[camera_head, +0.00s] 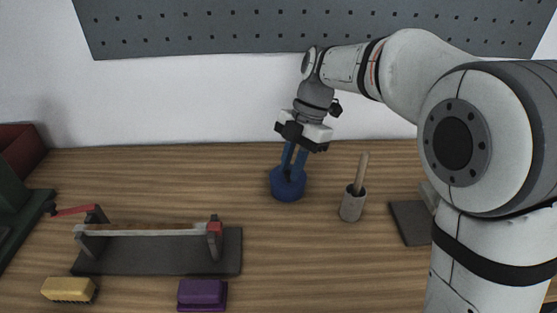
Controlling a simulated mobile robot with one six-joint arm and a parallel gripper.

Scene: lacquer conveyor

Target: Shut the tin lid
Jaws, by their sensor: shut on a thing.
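A round dark blue tin (287,189) stands upright on the wooden worktop near the middle of the view. My gripper (293,172) points down at it from above and is shut at the top of the tin, on what seems to be its lid. Two narrow blue uprights show between the gripper's body and the tin. I cannot tell the lid apart from the tin, nor whether it sits flush; the fingertips blend with the blue there.
A grey pot with a wooden stick (352,206) stands close to the right. A dark plate with a pale bar and red-tipped supports (165,256) lies front left. A yellow brush (69,289) and a purple block (202,294) lie in front. The wall is behind.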

